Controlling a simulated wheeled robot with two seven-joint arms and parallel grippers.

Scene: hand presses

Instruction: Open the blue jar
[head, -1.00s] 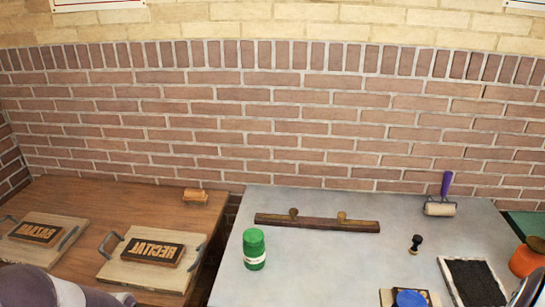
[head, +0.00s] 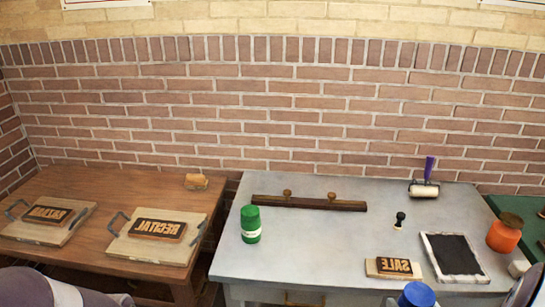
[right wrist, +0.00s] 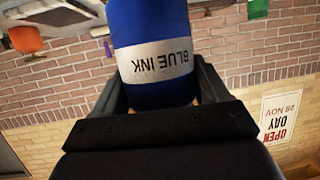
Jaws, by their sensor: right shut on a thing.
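The blue jar (head: 418,294) shows at the bottom edge of the head view, in front of the table's front edge. In the right wrist view the blue jar (right wrist: 160,25) carries a white label reading BLUE INK, upside down in the picture. My right gripper (right wrist: 157,92) is shut on the jar, with a dark finger on each side of its body. The far end of the jar is cut off in that view, so I cannot tell its lid there. My left gripper is out of view; only part of my left arm shows at the lower left.
A wooden table (head: 100,195) stands left.

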